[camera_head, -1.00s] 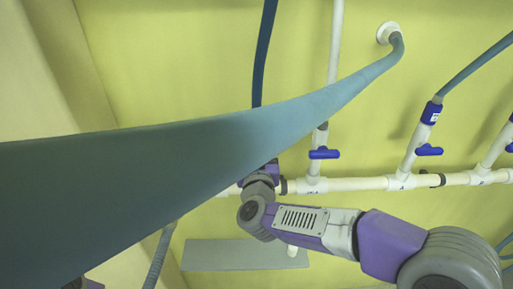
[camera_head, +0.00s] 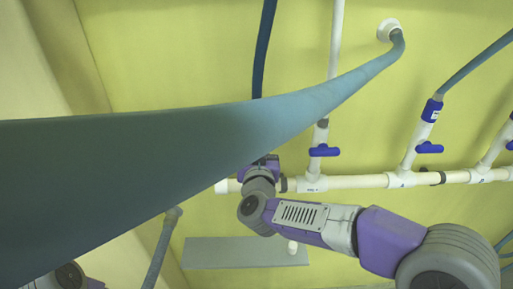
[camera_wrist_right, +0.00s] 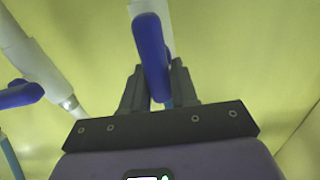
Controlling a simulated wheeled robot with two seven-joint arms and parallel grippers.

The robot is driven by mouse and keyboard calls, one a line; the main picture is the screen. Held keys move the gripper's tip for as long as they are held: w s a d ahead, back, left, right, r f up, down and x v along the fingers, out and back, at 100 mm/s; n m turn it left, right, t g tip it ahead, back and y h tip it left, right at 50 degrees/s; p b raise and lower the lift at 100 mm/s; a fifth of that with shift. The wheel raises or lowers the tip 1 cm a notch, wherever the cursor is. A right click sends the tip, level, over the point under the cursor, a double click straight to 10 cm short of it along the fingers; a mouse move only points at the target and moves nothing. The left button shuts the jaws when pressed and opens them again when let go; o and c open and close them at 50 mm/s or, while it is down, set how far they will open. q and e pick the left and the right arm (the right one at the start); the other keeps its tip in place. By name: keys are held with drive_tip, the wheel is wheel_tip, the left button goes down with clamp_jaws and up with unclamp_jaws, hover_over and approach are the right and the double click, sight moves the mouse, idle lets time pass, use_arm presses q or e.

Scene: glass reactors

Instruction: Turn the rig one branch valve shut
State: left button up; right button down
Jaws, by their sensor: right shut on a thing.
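In the right wrist view a blue valve handle (camera_wrist_right: 152,50) stands between the two dark fingers of my right gripper (camera_wrist_right: 157,88), which is shut on it. The handle sits against a white pipe fitting (camera_wrist_right: 158,12) and points towards the camera. In the head view my right wrist is at the left part of the white manifold pipe (camera_head: 350,182). There a wide teal hose hides the fingers and the held handle. I cannot read a label on this valve. My left gripper is not in view.
The wide teal hose (camera_head: 180,165) crosses the head view from lower left to a wall port (camera_head: 389,31). Other branches carry blue valve handles (camera_head: 324,150) and (camera_head: 429,147) to the right. A flat grey panel (camera_head: 225,253) lies below the pipe.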

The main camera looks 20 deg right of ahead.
drive_tip(key=m+b, duration=0.2)
drive_tip(key=m, duration=0.1)
drive_tip(key=d+m+b, duration=0.1)
drive_tip(key=shift+s+f+m+b, duration=0.1)
drive_tip(key=shift+f+m+b, duration=0.15)
drive_tip(key=shift+m+b, duration=0.1)
drive_tip(key=shift+s+d+f+m+b, duration=0.15)
drive_tip(key=shift+f+m+b, duration=0.15)
drive_tip(key=shift+m+b, duration=1.55)
drive_tip(key=shift+d+f+m+b, duration=0.15)
drive_tip(key=shift+f+m+b, duration=0.1)
drive_tip(key=shift+m+b, duration=1.6)
drive_tip(key=shift+s+d+f+m+b, duration=0.25)
drive_tip(key=shift+m+b, duration=0.9)
drive_tip(key=shift+m, duration=1.4)
drive_tip(key=shift+w+a, duration=0.1)
drive_tip(key=shift+w, duration=0.1)
drive_tip(key=c, duration=1)
unclamp_jaws()
drive_tip(key=shift+o, duration=0.2)
drive_tip(key=v, duration=0.7)
drive_tip(key=shift+s, duration=0.3)
